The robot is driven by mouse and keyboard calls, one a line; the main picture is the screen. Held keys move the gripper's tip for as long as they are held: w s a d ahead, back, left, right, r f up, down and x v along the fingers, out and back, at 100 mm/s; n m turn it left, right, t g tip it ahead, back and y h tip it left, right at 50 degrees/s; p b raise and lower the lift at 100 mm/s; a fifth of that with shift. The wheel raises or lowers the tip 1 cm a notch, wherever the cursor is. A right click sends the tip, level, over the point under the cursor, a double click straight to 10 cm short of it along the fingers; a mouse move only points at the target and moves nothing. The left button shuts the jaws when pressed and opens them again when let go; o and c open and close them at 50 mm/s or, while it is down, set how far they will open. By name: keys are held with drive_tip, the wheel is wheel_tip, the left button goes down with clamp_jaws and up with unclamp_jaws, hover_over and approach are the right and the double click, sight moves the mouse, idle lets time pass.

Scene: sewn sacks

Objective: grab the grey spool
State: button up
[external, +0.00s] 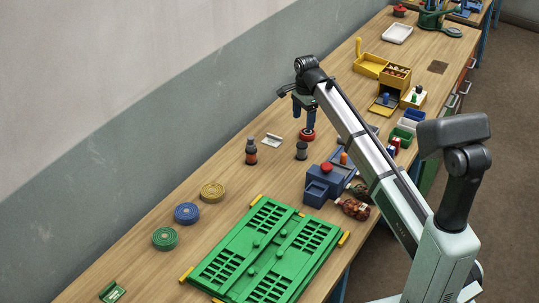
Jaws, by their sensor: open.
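A small grey spool-like cylinder (301,151) with a dark top stands upright on the wooden bench, near the middle of the external view. My gripper (303,117) points down with its blue fingers apart, above and behind the grey cylinder in the picture. Nothing shows between the fingers. A round red piece (307,134) with a dark part sits just below the fingertips; I cannot tell how much height separates them. A dark and red-brown spool-like piece (251,153) stands to the left of the grey one.
A small pale tray (271,141) lies between the two upright pieces. A large green panel (269,252) fills the front. Yellow (212,192), blue (186,213) and green (165,238) coils lie left.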

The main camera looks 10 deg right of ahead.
sight(302, 145)
wheel_tip(302, 145, down, 14)
drive_tip(key=shift+s+a+r, duration=0.1)
drive_tip(key=shift+s+a, duration=0.05)
idle(0.7)
drive_tip(key=shift+c, duration=0.2)
drive_tip(key=c, duration=1.1)
